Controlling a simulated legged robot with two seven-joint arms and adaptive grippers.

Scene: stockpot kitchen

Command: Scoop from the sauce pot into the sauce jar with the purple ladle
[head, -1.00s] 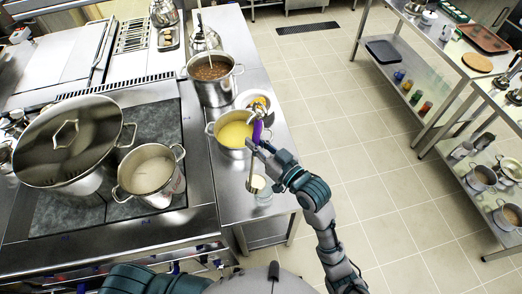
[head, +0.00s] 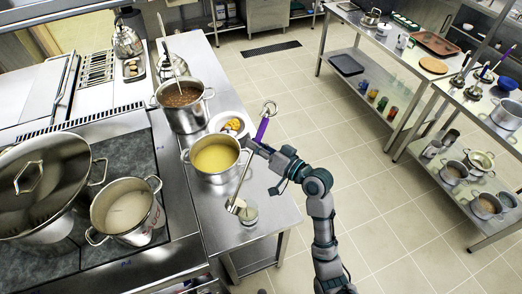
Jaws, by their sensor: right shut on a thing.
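The steel ladle with a purple handle (head: 262,129) is held by my right gripper (head: 254,148), which is shut on it just below the purple part. Its shaft slants down to the left, and its bowl (head: 235,205) is at the upper left of the small glass jar (head: 249,220), close to its rim. Whether they touch I cannot tell. The jar stands on the steel counter near its front right edge and looks pale inside. The pot of yellow sauce (head: 184,158) stands behind them on the counter. The ladle bowl's contents are not clear. My left gripper is out of view.
A pot of brown stew (head: 163,117) with a utensil in it and a white plate of food (head: 219,117) stand behind the yellow pot. A pot of pale liquid (head: 144,228) and a large lidded pot (head: 40,190) stand on the stove at left. Floor right of the counter is clear.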

